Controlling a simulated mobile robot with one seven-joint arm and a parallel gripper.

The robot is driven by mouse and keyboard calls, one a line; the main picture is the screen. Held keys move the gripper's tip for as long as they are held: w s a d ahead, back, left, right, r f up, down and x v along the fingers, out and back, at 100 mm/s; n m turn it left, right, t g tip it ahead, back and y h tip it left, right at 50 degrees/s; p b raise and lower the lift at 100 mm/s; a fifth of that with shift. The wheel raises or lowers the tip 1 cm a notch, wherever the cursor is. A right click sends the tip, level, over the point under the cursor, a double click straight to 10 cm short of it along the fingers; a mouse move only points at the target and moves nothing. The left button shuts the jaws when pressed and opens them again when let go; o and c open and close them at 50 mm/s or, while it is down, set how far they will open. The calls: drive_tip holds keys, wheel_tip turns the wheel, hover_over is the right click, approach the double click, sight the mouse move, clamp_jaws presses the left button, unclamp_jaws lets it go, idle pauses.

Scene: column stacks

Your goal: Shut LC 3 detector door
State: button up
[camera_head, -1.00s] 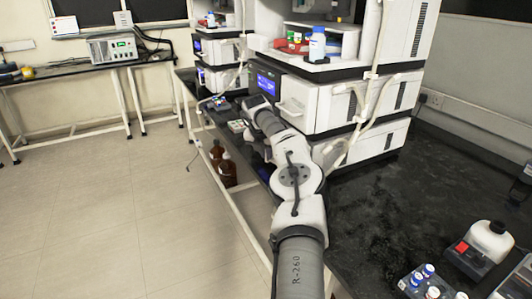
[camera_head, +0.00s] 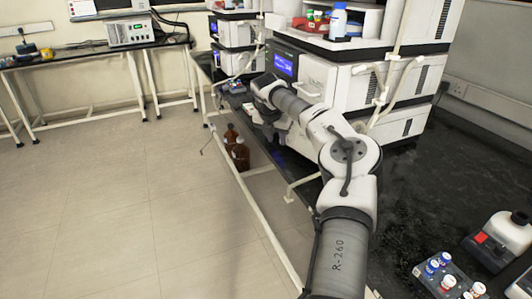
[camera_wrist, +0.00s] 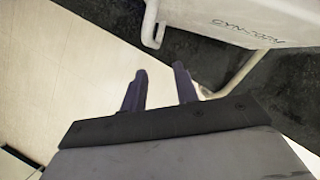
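The near instrument stack (camera_head: 345,95) stands on the black bench, with a lit blue display (camera_head: 284,63) on its front. I see no label that tells which unit is LC 3. My arm crosses the stack's front and hides much of it, so I cannot tell how far a door there is open. In the wrist view a pale panel (camera_wrist: 235,22) with dark lettering and a white bent handle (camera_wrist: 152,28) lies above my gripper (camera_wrist: 160,82). The gripper's two dark fingers are apart with nothing between them, and they look clear of the handle.
A second stack (camera_head: 232,50) stands farther along the bench. Brown bottles (camera_head: 240,155) stand below the bench by its white frame. A vial rack (camera_head: 445,275) and a white container with a red label (camera_head: 500,240) sit at the right. The floor at left is free.

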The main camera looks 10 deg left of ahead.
drive_tip(key=s+a+b, duration=0.1)
drive_tip(key=s+b, duration=0.1)
drive_tip(key=s, duration=0.6)
drive_tip(key=shift+a, duration=0.35)
drive_tip(key=shift+c, duration=0.4)
